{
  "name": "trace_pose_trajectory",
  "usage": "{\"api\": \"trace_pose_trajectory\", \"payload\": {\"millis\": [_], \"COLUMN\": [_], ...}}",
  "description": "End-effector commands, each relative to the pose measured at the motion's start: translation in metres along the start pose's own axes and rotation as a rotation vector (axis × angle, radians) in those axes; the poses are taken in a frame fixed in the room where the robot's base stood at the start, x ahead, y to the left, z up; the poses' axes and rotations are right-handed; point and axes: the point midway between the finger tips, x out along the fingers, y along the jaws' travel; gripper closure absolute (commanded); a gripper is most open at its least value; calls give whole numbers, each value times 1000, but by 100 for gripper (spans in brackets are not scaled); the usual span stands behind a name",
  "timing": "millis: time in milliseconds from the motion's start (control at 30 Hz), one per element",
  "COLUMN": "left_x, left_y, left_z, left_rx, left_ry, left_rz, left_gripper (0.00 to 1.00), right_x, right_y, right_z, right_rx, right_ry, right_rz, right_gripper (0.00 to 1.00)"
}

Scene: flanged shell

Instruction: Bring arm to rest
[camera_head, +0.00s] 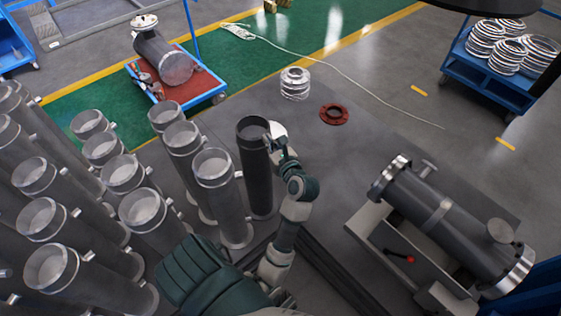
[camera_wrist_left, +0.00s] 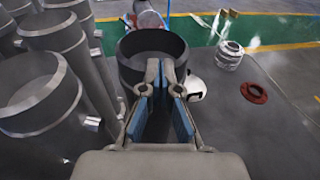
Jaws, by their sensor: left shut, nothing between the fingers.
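My left arm reaches up from the bottom middle of the head view. Its gripper (camera_head: 277,142) is beside the rim of a dark open tube (camera_head: 257,165) that stands upright on the grey floor plate. In the left wrist view the left gripper (camera_wrist_left: 165,75) is in front of the same dark tube (camera_wrist_left: 135,48), its blue-padded fingers shut and empty, overlapping the tube's near rim. Whether they touch the rim I cannot tell. A white round part (camera_head: 279,129) sits just behind the gripper, partly hidden. My right gripper is not in view.
Several grey flanged tubes (camera_head: 220,195) stand close on the left. A flanged shell (camera_head: 440,215) lies on a stand at the right. A red ring (camera_head: 334,114) and a silver stack of rings (camera_head: 295,83) lie on the clear plate behind. A red-decked cart (camera_head: 197,82) stands at the back left.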

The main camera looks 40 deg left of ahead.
Motion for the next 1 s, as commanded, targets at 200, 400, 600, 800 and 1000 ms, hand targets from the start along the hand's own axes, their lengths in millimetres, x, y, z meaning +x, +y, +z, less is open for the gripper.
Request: {"api": "trace_pose_trajectory", "payload": {"millis": [200, 400, 600, 800, 1000], "left_x": [-39, -72, -84, -84, -87], "left_y": [0, 0, 0, 1, -26], "left_z": [-8, -12, -12, -12, -4], "left_rx": [0, 0, 0, 1, 275], "left_ry": [2, 1, 0, -2, -247], "left_rz": [-3, -3, 0, 0, -34], "left_gripper": [100, 100, 100, 100, 100], "right_x": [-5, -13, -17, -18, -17], "right_y": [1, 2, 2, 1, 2], "right_z": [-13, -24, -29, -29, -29], "right_rx": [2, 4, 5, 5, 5], "right_ry": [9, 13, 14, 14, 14], "right_rz": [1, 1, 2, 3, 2], "right_gripper": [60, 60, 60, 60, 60]}}
